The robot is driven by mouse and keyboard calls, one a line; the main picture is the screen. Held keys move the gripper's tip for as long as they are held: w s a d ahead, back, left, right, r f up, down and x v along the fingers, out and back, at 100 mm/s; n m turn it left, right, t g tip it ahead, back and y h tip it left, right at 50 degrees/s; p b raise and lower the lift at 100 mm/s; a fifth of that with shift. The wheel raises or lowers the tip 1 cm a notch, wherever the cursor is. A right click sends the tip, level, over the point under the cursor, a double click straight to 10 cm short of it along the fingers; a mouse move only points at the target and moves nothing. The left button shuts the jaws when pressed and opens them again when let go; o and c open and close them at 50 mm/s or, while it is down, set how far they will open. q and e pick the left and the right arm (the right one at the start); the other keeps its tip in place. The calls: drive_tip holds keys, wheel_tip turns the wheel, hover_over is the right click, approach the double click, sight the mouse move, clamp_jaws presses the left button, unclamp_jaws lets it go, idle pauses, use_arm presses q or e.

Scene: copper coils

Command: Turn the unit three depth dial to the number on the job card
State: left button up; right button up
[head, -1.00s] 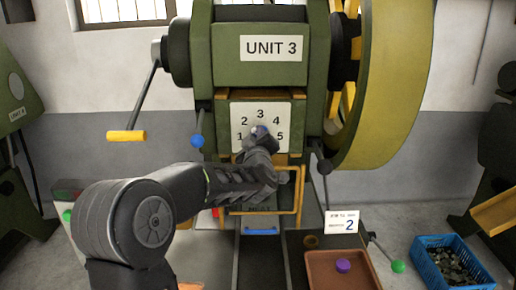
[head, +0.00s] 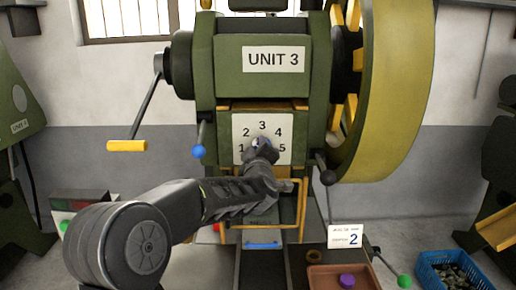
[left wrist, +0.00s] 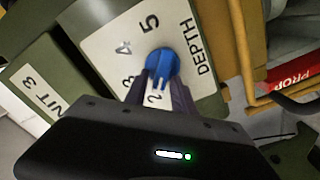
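The depth dial is a blue knob (left wrist: 163,65) on unit three's white number plate (head: 277,125), which reads 1 to 5. Its pointer setting cannot be made out. My left gripper (head: 262,147) is at the dial and covers most of it in the head view. In the left wrist view its two fingers (left wrist: 162,88) stand apart at the dial's near edge, one on each side. Whether they press on it cannot be told. The white job card (head: 345,238) shows a blue 2. My right gripper is not in view.
A yellow-handled crank (head: 127,146), a blue-knobbed lever (head: 198,151) and a black-knobbed lever (head: 327,177) flank the plate. A yellow frame (head: 301,210) stands below it. A brown tray (head: 325,282) with a purple piece and a blue crate (head: 433,277) are low on the right.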

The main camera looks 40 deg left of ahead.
use_arm(q)
drive_tip(key=shift+o, duration=0.6)
drive_tip(key=v, duration=0.8)
drive_tip(key=shift+b, duration=0.4)
drive_tip(key=shift+w, duration=0.1)
